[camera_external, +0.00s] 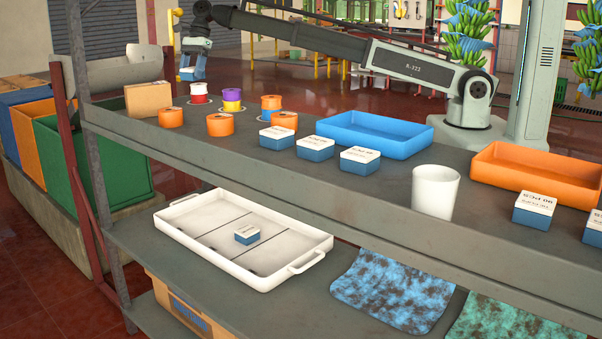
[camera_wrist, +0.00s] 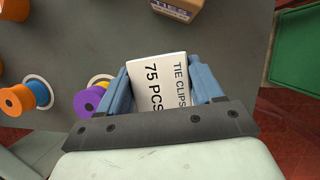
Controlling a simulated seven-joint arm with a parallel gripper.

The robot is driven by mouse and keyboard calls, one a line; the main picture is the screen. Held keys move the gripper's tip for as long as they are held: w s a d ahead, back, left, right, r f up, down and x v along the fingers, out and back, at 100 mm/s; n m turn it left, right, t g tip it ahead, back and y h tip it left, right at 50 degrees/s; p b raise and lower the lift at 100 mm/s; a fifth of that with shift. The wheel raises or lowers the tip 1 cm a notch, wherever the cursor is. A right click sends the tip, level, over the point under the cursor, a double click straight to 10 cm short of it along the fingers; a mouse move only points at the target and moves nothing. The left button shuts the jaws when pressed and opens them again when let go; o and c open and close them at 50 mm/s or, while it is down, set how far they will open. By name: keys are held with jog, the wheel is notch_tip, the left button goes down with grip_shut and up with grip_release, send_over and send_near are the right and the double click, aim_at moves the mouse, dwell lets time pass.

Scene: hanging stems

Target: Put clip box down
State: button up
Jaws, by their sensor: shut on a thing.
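My gripper (camera_external: 193,72) is at the far left of the upper shelf in the external view, raised above the shelf top. In the wrist view my gripper's (camera_wrist: 162,76) blue fingers stand on both sides of a clip box (camera_wrist: 158,84), shut on it. The held box has a white lid with the words "TIE CLIPS" and "75 PCS". Its underside is hidden. Other white-and-blue boxes stand on the upper shelf, such as one in the middle (camera_external: 277,138). Another small box (camera_external: 247,235) lies in the white tray (camera_external: 178,230) on the lower shelf.
Orange spools (camera_external: 220,125), a purple-and-yellow spool (camera_external: 232,100) and a red-and-white spool (camera_external: 199,93) stand near my gripper. A cardboard box (camera_external: 148,98) is left of them. A blue tray (camera_external: 415,142), a white cup (camera_external: 434,192) and an orange tray (camera_external: 485,169) stand farther right.

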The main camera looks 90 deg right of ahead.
jog(key=s+d+f+m+h, duration=0.1)
jog(key=d+m, duration=0.1)
jog(key=d, duration=1)
jog(key=s+d+f+m+t, duration=0.1)
jog(key=s+d+f+m, duration=0.1)
jog(key=d, duration=0.9)
jog(key=s+d+f+m+h, duration=0.1)
jog(key=d+m, duration=0.1)
jog(key=d, duration=1)
jog(key=s+d+f+m, duration=0.1)
jog(key=s+d+f, duration=0.3)
jog(key=d+f, duration=0.2)
jog(key=s+a+f+n, duration=0.1)
jog(key=s+a+f, duration=0.1)
jog(key=a+f, duration=2.2)
jog(key=s+a+f+n, duration=0.1)
jog(key=a+f, duration=0.2)
jog(key=a, duration=0.6)
jog(key=s+a+f+n+y, duration=0.1)
jog(key=s+a+f, duration=0.1)
jog(key=a, duration=0.8)
jog(key=s+a+f+n, duration=0.2)
jog(key=a+f, duration=0.2)
jog(key=a, duration=0.5)
jog(key=shift+a+f+y, duration=0.25)
jog(key=shift+f+y, duration=0.05)
jog(key=shift+f, duration=2.45)
